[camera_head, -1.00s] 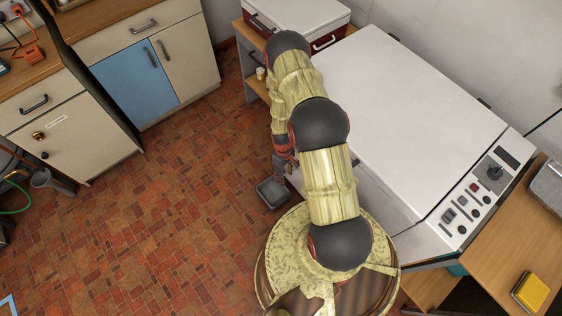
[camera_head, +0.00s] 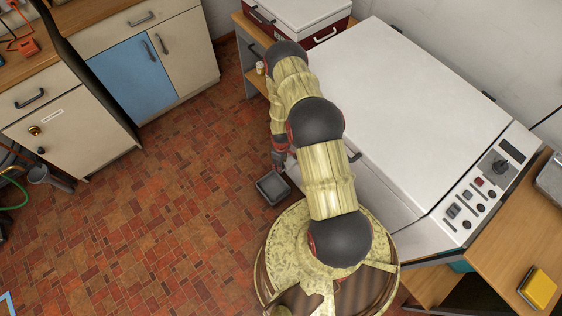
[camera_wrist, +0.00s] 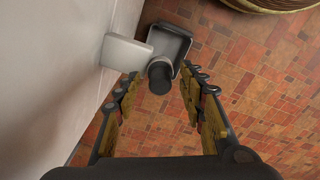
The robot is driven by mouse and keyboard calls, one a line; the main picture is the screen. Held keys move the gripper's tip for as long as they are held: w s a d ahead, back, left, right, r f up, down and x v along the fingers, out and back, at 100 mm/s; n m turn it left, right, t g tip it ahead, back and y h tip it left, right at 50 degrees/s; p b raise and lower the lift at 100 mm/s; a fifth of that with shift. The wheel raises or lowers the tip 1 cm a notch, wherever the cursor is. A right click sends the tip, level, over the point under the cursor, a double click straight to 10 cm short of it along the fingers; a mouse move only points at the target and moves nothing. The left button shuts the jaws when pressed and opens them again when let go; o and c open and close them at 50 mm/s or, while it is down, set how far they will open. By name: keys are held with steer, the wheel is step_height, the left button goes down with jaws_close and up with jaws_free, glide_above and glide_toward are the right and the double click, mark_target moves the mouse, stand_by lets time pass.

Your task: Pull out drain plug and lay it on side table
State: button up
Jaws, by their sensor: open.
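A dark round plug (camera_wrist: 160,80) with a grey collar shows in the wrist view, beside a pale block (camera_wrist: 125,53) that juts from the white cabinet wall. Whether the plug is seated in an outlet is not clear. My gripper (camera_wrist: 163,86) is open, with one finger on each side of the plug; contact is not visible. In the head view my gripper (camera_head: 280,158) is low beside the white chest's near side, and the plug cannot be made out. A wooden table (camera_head: 510,225) at the right may be the side table.
A small dark grey tray (camera_head: 272,188) sits on the brick-patterned floor below my gripper; it also shows in the wrist view (camera_wrist: 178,40). The white chest (camera_head: 410,100) borders my arm on the right. A yellow block (camera_head: 538,288) lies on the wooden table.

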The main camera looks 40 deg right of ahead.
steer(key=shift+f, duration=0.25)
steer(key=shift+c, duration=0.5)
jaws_close()
